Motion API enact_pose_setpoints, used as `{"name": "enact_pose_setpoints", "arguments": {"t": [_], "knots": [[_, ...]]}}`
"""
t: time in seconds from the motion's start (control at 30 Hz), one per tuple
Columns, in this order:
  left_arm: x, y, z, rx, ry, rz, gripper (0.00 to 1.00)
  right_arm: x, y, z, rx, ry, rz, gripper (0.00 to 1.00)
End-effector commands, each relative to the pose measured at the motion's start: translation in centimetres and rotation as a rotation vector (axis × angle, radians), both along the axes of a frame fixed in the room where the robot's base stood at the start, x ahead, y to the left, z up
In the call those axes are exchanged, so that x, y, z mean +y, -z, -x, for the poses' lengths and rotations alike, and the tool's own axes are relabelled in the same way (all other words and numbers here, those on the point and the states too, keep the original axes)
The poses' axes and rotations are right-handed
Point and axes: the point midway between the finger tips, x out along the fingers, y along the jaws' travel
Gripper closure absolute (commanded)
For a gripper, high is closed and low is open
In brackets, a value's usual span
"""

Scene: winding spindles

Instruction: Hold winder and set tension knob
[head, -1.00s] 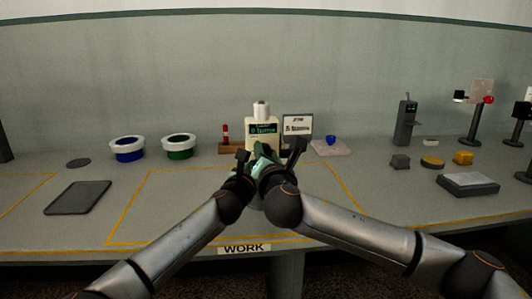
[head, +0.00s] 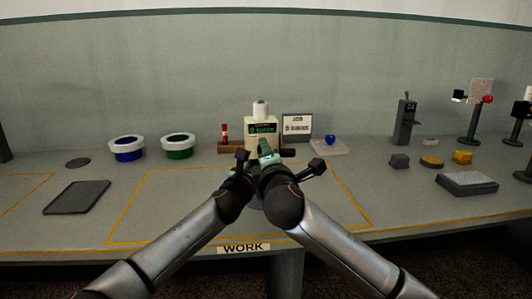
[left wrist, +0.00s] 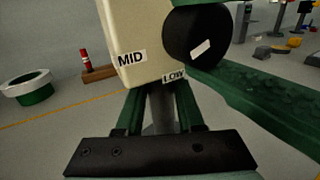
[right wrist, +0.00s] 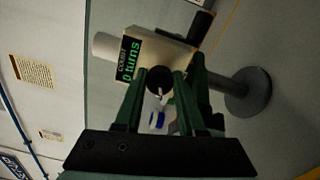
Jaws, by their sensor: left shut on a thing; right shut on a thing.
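The winder (head: 262,130) is a cream box with a green-lettered display, standing on a grey post at the back of the work area. Its display reads 0 turns in the right wrist view (right wrist: 128,60). My left gripper (left wrist: 158,95) is shut on the grey post (left wrist: 158,115) just under the box. The black tension knob (left wrist: 196,38) has a slanted white mark; MID and LOW labels (left wrist: 173,76) show on the box near it. My right gripper (right wrist: 162,80) is shut on the knob (right wrist: 158,80), with a green finger beside it in the left wrist view. Other labels are hidden.
A small sign (head: 297,127) and a pad (head: 328,148) with a blue piece stand right of the winder. A wooden block (head: 231,148) with a red-and-white piece is on its left. Blue (head: 127,149) and green (head: 178,146) tubs stand further left. The front work area is clear.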

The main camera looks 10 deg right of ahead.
Motion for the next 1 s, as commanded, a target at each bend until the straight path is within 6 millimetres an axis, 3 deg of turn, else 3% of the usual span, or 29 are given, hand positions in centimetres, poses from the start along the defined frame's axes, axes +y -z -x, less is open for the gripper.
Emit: {"name": "enact_pose_setpoints", "arguments": {"t": [0.03, 0.6, 0.63, 0.73, 1.0], "knots": [[0.04, 0.79, 0.02, 0.01, -0.002, -0.005, 1.0, 0.4, -0.21, 0.16, -0.006, -0.011, -0.015, 1.0], [0.03, 0.79, 0.02, 0.009, -0.002, -0.006, 1.0, 0.49, -0.3, 0.19, -0.007, -0.013, -0.045, 1.0], [0.03, 0.79, 0.02, 0.009, -0.002, -0.006, 1.0, 0.49, -0.3, 0.2, -0.007, -0.013, -0.045, 0.59], [0.02, 0.79, 0.02, 0.009, -0.002, -0.006, 1.0, 0.44, -0.28, 0.18, -0.006, -0.012, -0.044, 0.48], [0.03, 0.79, 0.03, 0.01, -0.002, -0.005, 1.0, 0.21, -0.09, 0.17, -0.003, -0.006, -0.043, 0.48]]}}
